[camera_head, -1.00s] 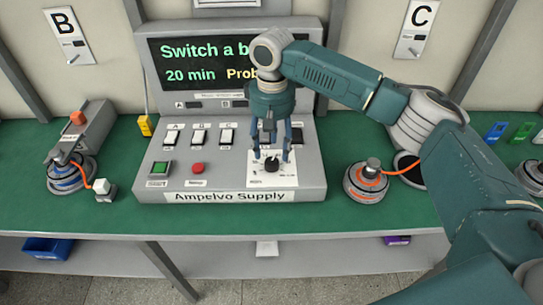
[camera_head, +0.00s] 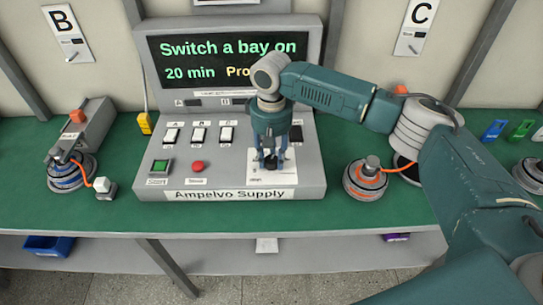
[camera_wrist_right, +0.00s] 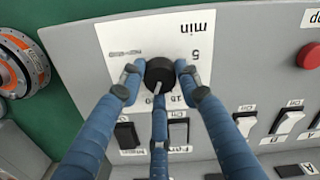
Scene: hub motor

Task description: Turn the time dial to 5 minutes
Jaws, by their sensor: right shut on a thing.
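The time dial (camera_wrist_right: 159,72) is a black round knob on a white label plate (camera_wrist_right: 112,42) marked "min", with a 5 and other numbers partly hidden by my fingers. A pale pointer line on the knob points down in the wrist view, towards the "10" or "15" side. My right gripper (camera_head: 271,160) is straight above the dial, and its blue fingers close around the knob in the wrist view. The display (camera_head: 205,60) reads "Switch a bay on" and "20 min", with more text hidden behind my arm. My left gripper is not in view.
The supply panel (camera_head: 225,175) stands on a green bench (camera_head: 120,212). It carries several rocker switches (camera_head: 198,134), a green button (camera_head: 160,166) and a red button (camera_head: 197,167). An orange-ringed hub motor (camera_head: 365,180) stands right of the panel.

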